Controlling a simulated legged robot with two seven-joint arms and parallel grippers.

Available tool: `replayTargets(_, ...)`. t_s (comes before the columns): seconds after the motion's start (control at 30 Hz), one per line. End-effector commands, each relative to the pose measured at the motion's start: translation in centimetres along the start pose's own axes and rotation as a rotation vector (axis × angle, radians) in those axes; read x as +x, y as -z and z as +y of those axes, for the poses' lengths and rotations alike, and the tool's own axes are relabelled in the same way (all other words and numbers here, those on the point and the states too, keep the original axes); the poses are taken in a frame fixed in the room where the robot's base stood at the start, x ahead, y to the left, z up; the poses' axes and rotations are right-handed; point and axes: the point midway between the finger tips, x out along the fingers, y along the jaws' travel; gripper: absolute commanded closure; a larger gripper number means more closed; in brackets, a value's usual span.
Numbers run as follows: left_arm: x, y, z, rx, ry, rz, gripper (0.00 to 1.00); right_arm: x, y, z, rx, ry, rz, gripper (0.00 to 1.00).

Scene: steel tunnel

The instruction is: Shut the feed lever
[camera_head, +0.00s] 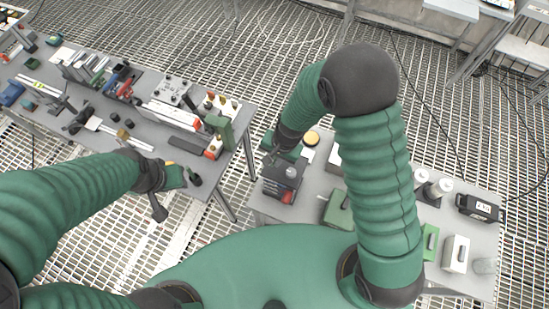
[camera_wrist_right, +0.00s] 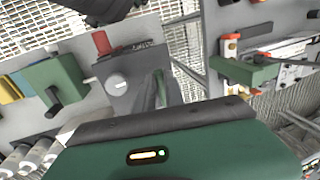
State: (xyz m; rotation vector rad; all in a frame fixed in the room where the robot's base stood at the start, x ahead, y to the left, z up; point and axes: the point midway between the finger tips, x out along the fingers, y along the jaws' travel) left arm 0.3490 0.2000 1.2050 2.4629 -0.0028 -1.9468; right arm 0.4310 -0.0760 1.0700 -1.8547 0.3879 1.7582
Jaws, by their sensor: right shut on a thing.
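A dark grey box (camera_head: 282,182) with a red part (camera_head: 287,197) stands at the left end of the near table. In the right wrist view the grey box (camera_wrist_right: 133,98) shows a pale round knob (camera_wrist_right: 116,85), the red part (camera_wrist_right: 102,42) and a small label. My right gripper (camera_head: 274,156) reaches down to the far side of this box and is shut at its top. The feed lever is not clearly seen; the gripper and its green housing hide the grip.
The left table (camera_head: 150,150) carries tools, small bottles and a green block (camera_head: 220,130). The near table also holds a yellow round button (camera_head: 312,138), green boxes, white cylinders and a black case (camera_head: 478,208). Metal grating floor (camera_head: 210,215) shows between the tables.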

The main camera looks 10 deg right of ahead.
Motion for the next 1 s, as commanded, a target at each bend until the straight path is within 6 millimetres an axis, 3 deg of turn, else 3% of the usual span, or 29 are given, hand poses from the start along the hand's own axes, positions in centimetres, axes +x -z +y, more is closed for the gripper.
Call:
replayTargets(0.03, -0.1, 0.0, 0.0, 0.000, 0.000, 0.000, 0.64, -0.4, 1.0, -0.4, 0.008, 0.012, 0.025, 1.00)
replayTargets(0.33, -0.1, 0.0, 0.0, 0.000, 0.000, 0.000, 0.64, -0.4, 1.1, -0.3, 0.010, 0.011, 0.025, 1.00)
replayTargets(0.37, -0.1, 0.0, 0.0, 0.000, 0.000, 0.000, 0.64, -0.4, 1.1, -0.3, 0.010, 0.011, 0.026, 0.84)
replayTargets(0.5, -0.1, 0.0, 0.0, 0.000, 0.000, 0.000, 0.64, -0.3, 0.8, -0.3, 0.007, 0.009, 0.021, 0.66)
replayTargets(0.83, 0.0, 0.0, 0.0, 0.000, 0.000, 0.000, 0.64, -0.4, 0.4, -0.2, 0.004, 0.006, 0.015, 0.65)
replayTargets(1.0, 0.2, -0.1, 0.0, 0.000, 0.000, 0.000, 0.64, -2.8, 0.4, -0.3, 0.002, 0.009, 0.017, 0.65)
